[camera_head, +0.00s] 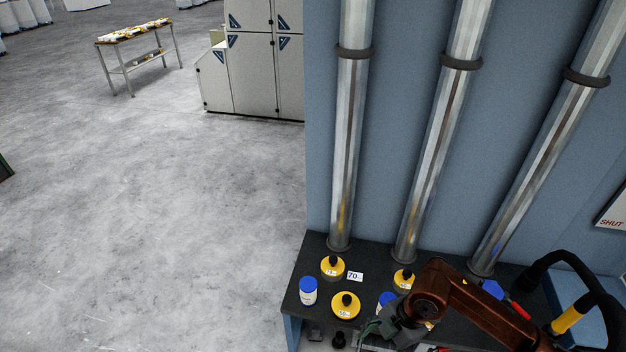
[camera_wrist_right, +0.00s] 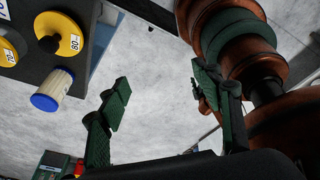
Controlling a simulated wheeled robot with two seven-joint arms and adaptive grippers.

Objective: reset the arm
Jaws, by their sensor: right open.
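My right arm comes in from the lower right in the head view, bent over a dark bench (camera_head: 318,262). Its gripper (camera_head: 372,331) is at the bench's front, partly hidden by its own wrist. In the right wrist view the right gripper (camera_wrist_right: 160,85) is open, with its two fingers wide apart and nothing between them; grey floor shows behind. A brown link of my own arm is close beside the right finger. My left gripper is not in view.
Yellow discs (camera_head: 345,305) and a white jar with a blue lid (camera_head: 308,291) stand on the bench beside the right gripper. A black hose (camera_head: 560,258) arches at the right.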

